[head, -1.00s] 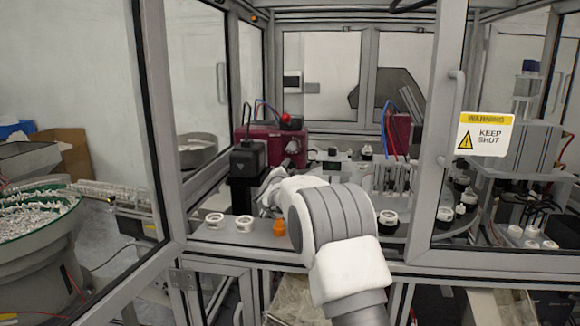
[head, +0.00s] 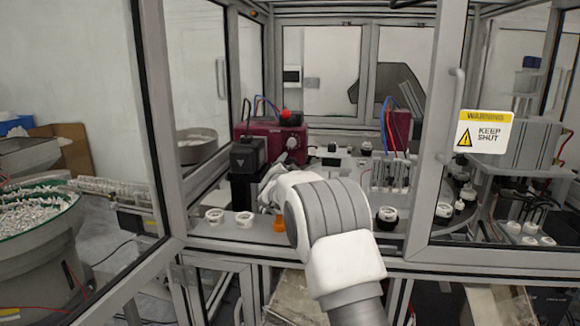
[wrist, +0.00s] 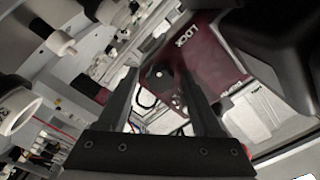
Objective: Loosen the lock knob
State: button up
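The lock knob (wrist: 158,80) is a dark round knob with a pale centre on a maroon unit marked LOCK. In the head view a dark knob (head: 292,143) shows on the front of the maroon box (head: 262,136). In the wrist view my gripper (wrist: 155,72) is open, with one black finger on each side of the knob in the picture. I see no finger clearly touching it, and cannot tell the remaining distance.
A black block (head: 247,158) stands just left of the knob. White caps (head: 244,219) and an orange cap (head: 280,224) sit on the front ledge. A fixture with blue and red tubes (head: 392,140) is to the right. The cell frame (head: 160,130) borders the opening.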

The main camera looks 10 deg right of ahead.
dwell(0.3)
jog(key=b+v, duration=0.3)
jog(key=v, duration=1.4)
jog(key=shift+s+a+b, duration=0.1)
jog(key=shift+s+b, duration=0.1)
jog(key=shift+b, duration=0.1)
jog(key=shift+r, duration=0.1)
jog(key=shift+s+r+n+y, duration=0.15)
jog(key=shift+r+n+y, duration=0.1)
jog(key=shift+n+y, duration=0.05)
jog(key=s+a+r+n+g+y, duration=0.15)
jog(key=s+n+g+y, duration=0.25)
jog(key=s+n+y, duration=0.7)
jog(key=s+d+f+g+h, duration=0.2)
jog(key=s+f, duration=0.1)
jog(key=s, duration=0.7)
jog(key=s+d+f+n+g+h, duration=0.1)
jog(key=s+d+f+g+h, duration=0.1)
jog(key=s, duration=0.8)
jog(key=s+d+f+n+g+h, duration=0.1)
jog(key=s+f, duration=0.4)
jog(key=s, duration=0.5)
jog(key=d+g+h, duration=0.1)
jog(key=d+g, duration=0.1)
jog(key=shift+g, duration=0.3)
